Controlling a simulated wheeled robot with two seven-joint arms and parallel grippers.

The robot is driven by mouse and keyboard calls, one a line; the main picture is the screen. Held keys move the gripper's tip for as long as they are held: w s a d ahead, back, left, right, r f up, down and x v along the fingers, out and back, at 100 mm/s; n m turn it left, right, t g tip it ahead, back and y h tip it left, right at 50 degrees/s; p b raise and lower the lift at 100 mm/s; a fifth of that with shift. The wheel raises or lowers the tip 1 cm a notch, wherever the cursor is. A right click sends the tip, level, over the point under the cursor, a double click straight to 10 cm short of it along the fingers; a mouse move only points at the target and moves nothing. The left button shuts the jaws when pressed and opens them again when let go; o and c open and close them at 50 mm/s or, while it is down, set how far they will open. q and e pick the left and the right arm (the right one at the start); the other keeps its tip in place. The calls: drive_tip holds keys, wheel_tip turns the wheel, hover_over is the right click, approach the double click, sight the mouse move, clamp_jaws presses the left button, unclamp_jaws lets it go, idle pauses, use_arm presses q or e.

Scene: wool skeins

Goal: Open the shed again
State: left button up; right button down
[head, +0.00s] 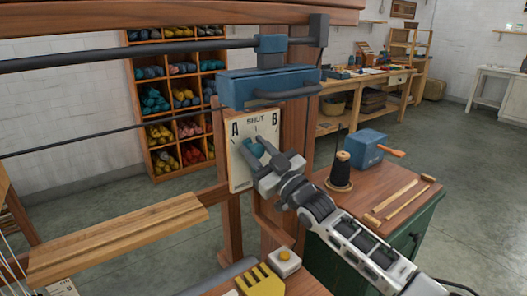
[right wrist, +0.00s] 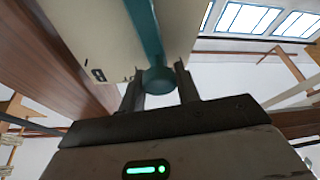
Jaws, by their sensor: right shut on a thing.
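A cream selector plate (head: 240,176) on the wooden loom post is marked A on the left and B on the right, with a small word, apparently SHUT, between them. A teal lever (head: 257,149) sits on the plate below that word; its exact angle is partly hidden by my gripper. My right gripper (head: 270,160) is closed around the lever's end. In the right wrist view the teal lever (right wrist: 147,35) runs down to a round knob (right wrist: 159,79) between my right gripper's fingers (right wrist: 160,92). My left gripper is not in view.
A blue box (head: 268,87) is mounted just above the plate. A wooden beam (head: 115,238) crosses the lower left. Right of my arm, a cabinet top (head: 360,183) bears a dark yarn cone (head: 341,170), a blue winder (head: 367,149) and wooden sticks (head: 408,201).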

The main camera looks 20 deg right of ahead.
drive_tip(key=shift+s+a+f+n+g+y, duration=0.15)
drive_tip(key=shift+a+f+n+g+y, duration=0.15)
drive_tip(key=shift+n, duration=0.35)
drive_tip(key=shift+s+a+f+n+g+y, duration=0.15)
drive_tip(key=shift+a+n+y, duration=0.1)
drive_tip(key=shift+a+n, duration=0.25)
drive_tip(key=shift+s+a+f+n+g+y, duration=0.1)
drive_tip(key=shift+a+n+g+y, duration=0.15)
drive_tip(key=shift+n, duration=0.5)
drive_tip(key=c, duration=1.1)
unclamp_jaws()
drive_tip(key=shift+o, duration=0.2)
drive_tip(key=b+v, duration=0.2)
drive_tip(key=v, duration=1.4)
drive_tip(key=shift+b, duration=0.3)
drive_tip(key=shift+a, duration=0.1)
